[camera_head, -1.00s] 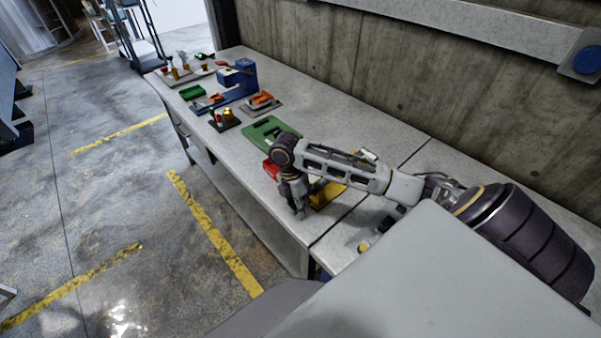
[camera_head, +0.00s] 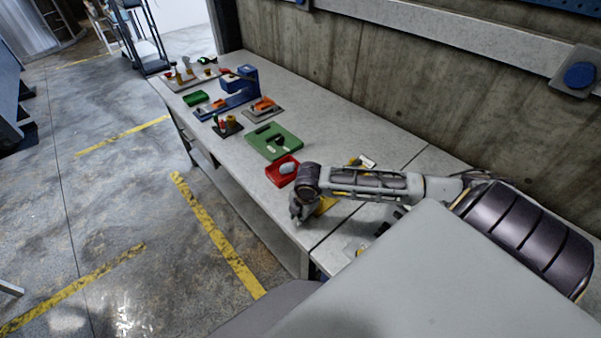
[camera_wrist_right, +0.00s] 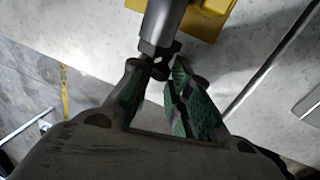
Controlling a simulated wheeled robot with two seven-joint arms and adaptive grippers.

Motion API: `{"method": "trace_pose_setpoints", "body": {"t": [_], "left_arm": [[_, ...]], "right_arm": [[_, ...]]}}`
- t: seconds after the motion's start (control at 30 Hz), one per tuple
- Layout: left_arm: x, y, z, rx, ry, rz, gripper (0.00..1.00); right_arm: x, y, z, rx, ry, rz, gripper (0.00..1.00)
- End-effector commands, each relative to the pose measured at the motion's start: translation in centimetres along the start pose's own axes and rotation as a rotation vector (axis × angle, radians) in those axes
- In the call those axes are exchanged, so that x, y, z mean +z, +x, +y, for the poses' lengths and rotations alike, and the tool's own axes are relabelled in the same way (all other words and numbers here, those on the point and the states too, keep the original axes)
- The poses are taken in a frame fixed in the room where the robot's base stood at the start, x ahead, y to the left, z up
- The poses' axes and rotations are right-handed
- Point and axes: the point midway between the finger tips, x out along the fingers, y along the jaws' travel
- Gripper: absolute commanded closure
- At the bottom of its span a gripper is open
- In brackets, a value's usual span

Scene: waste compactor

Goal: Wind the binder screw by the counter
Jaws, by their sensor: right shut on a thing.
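A yellow block (camera_head: 327,205) sits near the front edge of the bench, mostly hidden behind my right arm. In the wrist view the yellow block (camera_wrist_right: 207,20) has a grey metal cylinder (camera_wrist_right: 165,18) in front of it, with a dark end piece (camera_wrist_right: 160,58). My right gripper (camera_head: 298,217) is beside the yellow block. In the wrist view my right gripper (camera_wrist_right: 168,72) has its green-padded fingers shut on the dark end piece. I cannot make out the screw's thread or any counter reading. My left gripper is not in view.
A red tray (camera_head: 274,176) and a green board (camera_head: 288,150) lie just beyond my right gripper. A blue fixture (camera_head: 245,90) and several small parts stand farther along the bench. A concrete wall (camera_head: 400,105) runs behind. Floor left of the bench is open.

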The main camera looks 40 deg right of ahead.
Motion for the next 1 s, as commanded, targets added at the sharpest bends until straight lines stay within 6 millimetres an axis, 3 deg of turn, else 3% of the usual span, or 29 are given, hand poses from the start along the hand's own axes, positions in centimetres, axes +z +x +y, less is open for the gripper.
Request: {"method": "trace_pose_setpoints", "body": {"t": [0.4,0.93,0.97,1.0], "left_arm": [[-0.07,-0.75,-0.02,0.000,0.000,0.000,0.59],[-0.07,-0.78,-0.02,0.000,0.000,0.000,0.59],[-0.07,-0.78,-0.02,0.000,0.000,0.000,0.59],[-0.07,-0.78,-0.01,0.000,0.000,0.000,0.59]], "right_arm": [[0.11,0.11,0.35,0.135,0.003,-0.011,1.00],[0.16,0.13,0.51,0.156,0.003,-0.014,1.00],[0.16,0.13,0.51,0.156,0.003,-0.014,0.80],[0.17,0.13,0.51,0.156,0.003,-0.014,0.75]]}}
